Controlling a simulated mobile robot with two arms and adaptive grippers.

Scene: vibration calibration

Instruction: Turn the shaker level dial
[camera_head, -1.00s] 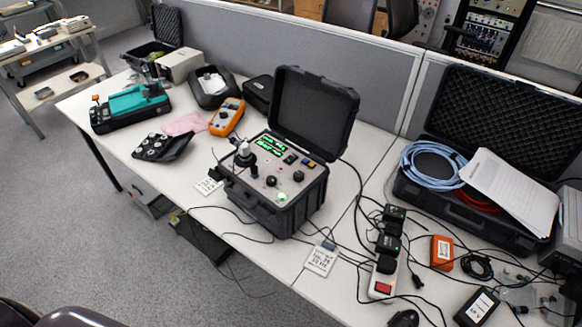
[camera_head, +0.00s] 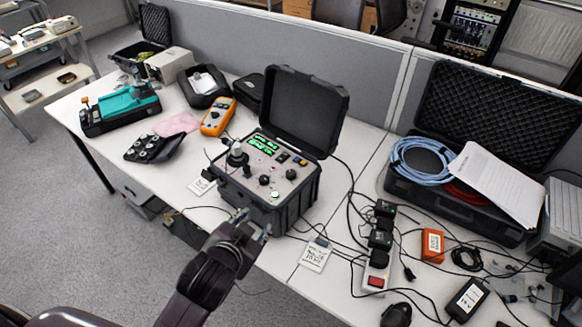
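The black shaker case (camera_head: 262,208) stands open on the table, its lid (camera_head: 308,112) raised at the back. Its light panel carries a green lit display (camera_head: 263,145), a shaker post (camera_head: 237,154) at the left, and two dark knobs, one at the front (camera_head: 264,180) and one to its right (camera_head: 290,174). I cannot read which is the level dial. My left gripper (camera_head: 251,224) is in front of the case, below the panel's front edge in the picture, with its fingertips apart and empty. It hides part of the case's front. My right gripper is not in view.
A power strip (camera_head: 376,281) with black adapters and loose cables lies to the right. An open cable case (camera_head: 446,208) stands at the far right.

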